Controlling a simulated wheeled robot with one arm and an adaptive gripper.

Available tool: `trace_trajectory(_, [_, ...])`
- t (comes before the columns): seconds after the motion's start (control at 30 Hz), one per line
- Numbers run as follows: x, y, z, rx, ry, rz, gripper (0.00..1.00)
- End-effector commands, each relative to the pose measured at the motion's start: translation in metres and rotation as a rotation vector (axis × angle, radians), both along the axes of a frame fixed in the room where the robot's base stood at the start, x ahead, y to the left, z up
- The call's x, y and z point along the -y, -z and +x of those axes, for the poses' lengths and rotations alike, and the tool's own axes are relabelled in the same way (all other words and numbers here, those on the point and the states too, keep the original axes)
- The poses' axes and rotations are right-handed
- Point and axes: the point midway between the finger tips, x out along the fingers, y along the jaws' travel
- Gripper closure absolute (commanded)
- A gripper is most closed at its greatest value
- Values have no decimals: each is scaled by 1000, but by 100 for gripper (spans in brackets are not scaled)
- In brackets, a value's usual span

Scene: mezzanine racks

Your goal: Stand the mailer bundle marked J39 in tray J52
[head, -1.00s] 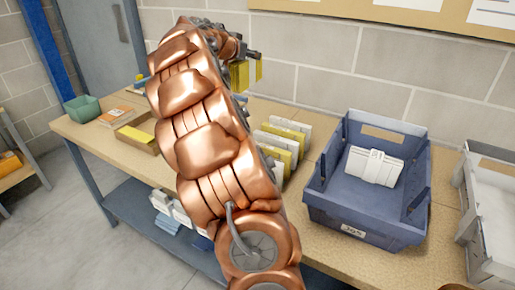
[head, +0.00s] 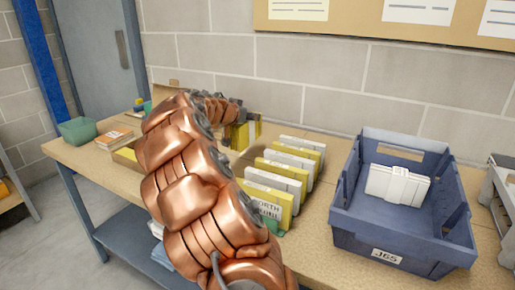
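My gripper (head: 240,115) is at the back of the bench, partly hidden by my arm. It appears shut on a yellow bundle (head: 247,134) with a pale band, held upright low over the bench behind the row. No J39 mark can be read on it. A row of upright white and yellow mailer bundles (head: 285,172) stands to the right of my arm; the front one has a partly readable label with "NORTH". The blue tray (head: 388,254) at the right is labelled J65, with a white banded bundle (head: 398,184) inside. No J52 label is readable.
A green bin (head: 82,130), an orange-and-white packet (head: 115,137) and a tray with something yellow (head: 126,154) are on the left of the bench. A grey-white tray (head: 503,178) is at the right edge. The block wall is close behind the bench.

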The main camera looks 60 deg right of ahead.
Motion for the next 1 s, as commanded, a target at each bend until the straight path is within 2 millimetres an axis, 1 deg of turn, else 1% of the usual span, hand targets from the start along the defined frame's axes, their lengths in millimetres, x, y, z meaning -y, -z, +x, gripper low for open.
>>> trace_trajectory(0.03, [0, 8, -1, -3, 1, 0, 100])
trace_trajectory(0.1, [0, 17, 0, 0, -2, -2, 100])
trace_trajectory(0.27, [-1, 28, 2, 2, -5, -3, 100])
trace_trajectory(0.37, [0, 39, 1, 0, -3, -2, 100])
trace_trajectory(0.5, [0, 59, 0, -3, -1, -1, 100])
trace_trajectory(0.6, [0, 67, 1, -1, -3, -2, 100])
trace_trajectory(1.0, [-1, 71, 2, 3, -3, -2, 100])
